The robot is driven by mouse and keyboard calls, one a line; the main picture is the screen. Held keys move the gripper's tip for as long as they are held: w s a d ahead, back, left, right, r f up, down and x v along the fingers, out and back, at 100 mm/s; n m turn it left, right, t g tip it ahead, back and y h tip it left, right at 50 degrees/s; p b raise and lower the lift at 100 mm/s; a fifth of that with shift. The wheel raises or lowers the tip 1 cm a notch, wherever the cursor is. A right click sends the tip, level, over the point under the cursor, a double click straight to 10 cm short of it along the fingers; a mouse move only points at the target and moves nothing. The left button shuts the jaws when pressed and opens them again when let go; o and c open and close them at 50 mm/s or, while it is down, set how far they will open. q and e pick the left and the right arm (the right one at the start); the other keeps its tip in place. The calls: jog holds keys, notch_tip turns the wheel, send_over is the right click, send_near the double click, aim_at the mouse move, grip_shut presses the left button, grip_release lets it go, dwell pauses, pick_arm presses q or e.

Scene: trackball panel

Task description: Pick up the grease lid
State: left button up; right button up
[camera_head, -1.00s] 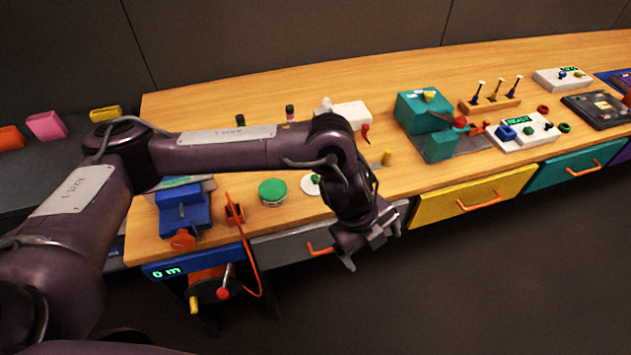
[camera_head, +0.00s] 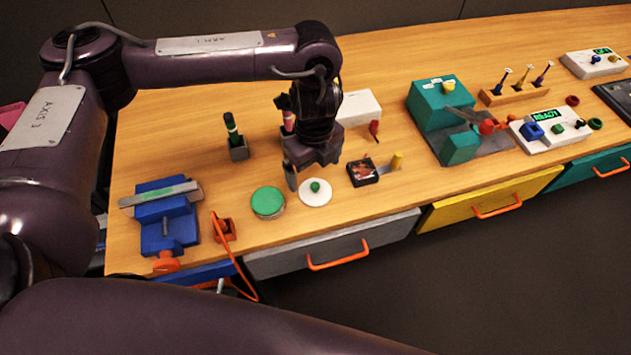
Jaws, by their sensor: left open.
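The grease lid looks to be the white disc with a small green knob (camera_head: 315,190), lying flat on the wooden bench near its front edge. A round tin with a green top (camera_head: 268,202) sits just left of it. My left gripper (camera_head: 312,172) is open and points down just behind and above the lid, apart from it as far as I can tell. Its fingers look empty. My right gripper is not in view.
A small dark box (camera_head: 363,173) and a yellow-tipped part (camera_head: 397,161) stand right of the lid. A blue vise (camera_head: 165,222) and an orange holder (camera_head: 223,228) are to the left.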

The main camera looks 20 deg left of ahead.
aim_at(315, 185)
pick_arm(q)
jog(key=f, duration=0.3)
jog(key=shift+s+d, duration=0.15)
jog(key=shift+s, duration=0.25)
jog(key=f, duration=0.3)
jog(key=shift+w, duration=0.2)
jog(key=c, duration=1)
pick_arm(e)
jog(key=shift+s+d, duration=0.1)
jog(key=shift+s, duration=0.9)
